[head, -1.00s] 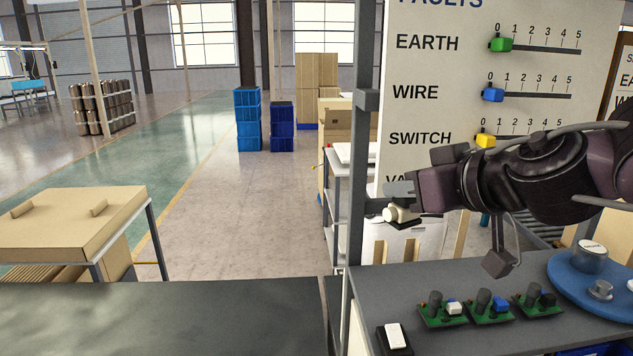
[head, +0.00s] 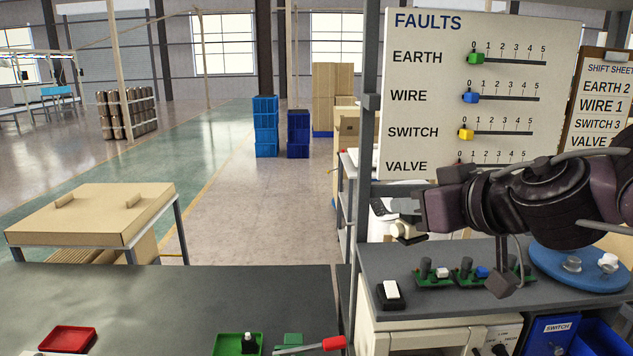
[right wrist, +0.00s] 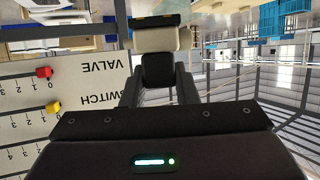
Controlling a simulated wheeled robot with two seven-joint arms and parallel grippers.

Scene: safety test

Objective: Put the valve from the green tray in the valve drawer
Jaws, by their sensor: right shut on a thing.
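My right gripper (head: 408,212) is shut on a cream-and-black part (head: 408,232), held in the air in front of the fault board. In the right wrist view the cream part (right wrist: 155,38) sits beyond a dark block between the fingers. I cannot tell whether it is the valve. A green tray (head: 226,344) is at the bottom edge of the head view, with a small black-and-white part (head: 249,342) in it. No drawer with a readable valve label shows. A blue bin labelled SWITCH (head: 550,334) is at the lower right. My left gripper is out of view.
The grey bench (head: 440,318) carries several green circuit boards, a black-and-white switch (head: 390,293) and a blue disc (head: 575,272). The fault board (head: 440,110) stands behind.

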